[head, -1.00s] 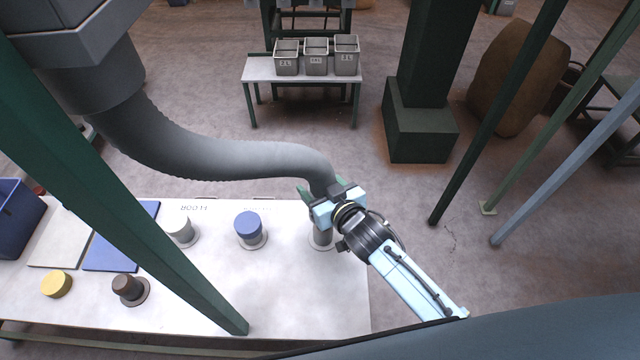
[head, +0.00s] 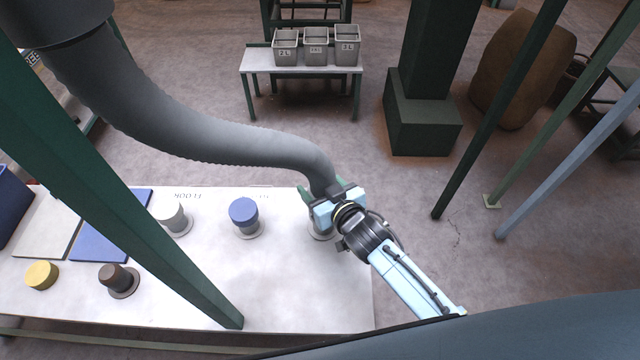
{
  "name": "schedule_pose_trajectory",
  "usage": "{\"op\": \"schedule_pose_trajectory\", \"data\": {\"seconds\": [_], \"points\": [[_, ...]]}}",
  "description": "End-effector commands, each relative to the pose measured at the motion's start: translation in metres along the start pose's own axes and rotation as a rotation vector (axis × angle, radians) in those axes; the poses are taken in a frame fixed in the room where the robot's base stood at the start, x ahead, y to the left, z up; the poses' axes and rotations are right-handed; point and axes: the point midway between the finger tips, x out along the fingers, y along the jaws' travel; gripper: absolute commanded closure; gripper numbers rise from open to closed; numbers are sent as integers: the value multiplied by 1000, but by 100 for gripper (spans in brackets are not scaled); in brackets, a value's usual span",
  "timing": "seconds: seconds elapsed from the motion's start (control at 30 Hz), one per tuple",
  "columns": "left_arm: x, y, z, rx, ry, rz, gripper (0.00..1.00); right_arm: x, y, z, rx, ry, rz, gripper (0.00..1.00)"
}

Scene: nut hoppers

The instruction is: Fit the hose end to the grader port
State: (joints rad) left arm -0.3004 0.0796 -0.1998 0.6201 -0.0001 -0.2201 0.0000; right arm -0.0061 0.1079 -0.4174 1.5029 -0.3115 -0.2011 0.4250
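A thick grey ribbed hose (head: 215,139) hangs in from the upper left and bends down at its end (head: 321,178). My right gripper (head: 322,194), with green fingers, is closed around the hose near this end. Directly below is a port (head: 320,234) with a pale round flange on the white table (head: 280,290). The gripper hides the joint, so I cannot tell whether hose and port touch. A printed label behind this port is mostly hidden by the hose. My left gripper is out of view.
Other ports are a grey one (head: 173,217) by the word FLOOR, a blue-capped one (head: 244,213) and a brown one (head: 118,278). A yellow cap (head: 41,275) lies at left. A green post (head: 130,218) crosses the table view. Grey bins (head: 316,50) stand behind.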

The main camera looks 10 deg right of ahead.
Motion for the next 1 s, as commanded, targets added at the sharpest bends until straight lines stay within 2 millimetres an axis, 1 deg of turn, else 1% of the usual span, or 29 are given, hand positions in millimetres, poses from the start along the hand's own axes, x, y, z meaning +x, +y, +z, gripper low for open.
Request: {"op": "schedule_pose_trajectory", "data": {"seconds": [0.33, 0.37, 0.5, 0.53, 0.83, 0.93, 1.0], "points": [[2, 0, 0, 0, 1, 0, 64, 1, 0, 1, 1, 2, 0, 66], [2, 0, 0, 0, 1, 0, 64, 1, 0, 1, 1, 2, 0, 32], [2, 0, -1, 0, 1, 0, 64, 1, 0, 1, 0, 2, 0, 14], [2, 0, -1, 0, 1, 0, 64, 1, 0, 2, 0, 1, 0, 11], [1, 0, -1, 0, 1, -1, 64, -1, 0, 3, 0, -2, 0, 11], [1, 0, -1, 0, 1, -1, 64, -8, 0, 3, 1, -2, 0, 11], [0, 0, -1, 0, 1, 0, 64, -17, 0, 4, 1, -2, 0, 11]]}}
